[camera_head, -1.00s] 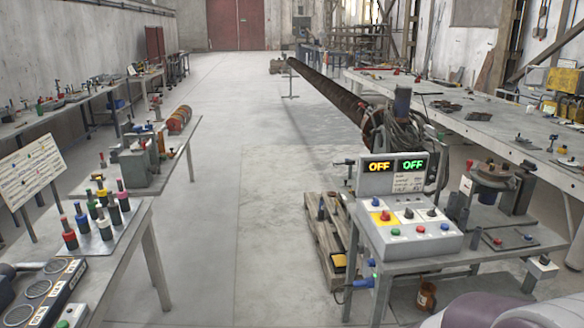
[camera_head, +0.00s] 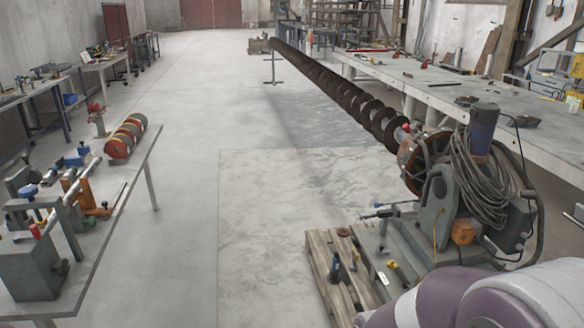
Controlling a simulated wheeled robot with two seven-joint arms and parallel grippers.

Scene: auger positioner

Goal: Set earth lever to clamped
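The grey positioner (camera_head: 428,225) stands at the right on a wooden pallet (camera_head: 318,255), with a dark motor, coiled cables and an orange box on it. A long rusty auger (camera_head: 340,88) runs from it towards the back left. Part of my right arm shows at the lower right; neither gripper is in view.
A long table (camera_head: 440,95) stands at the right behind the positioner. The floor between is clear.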

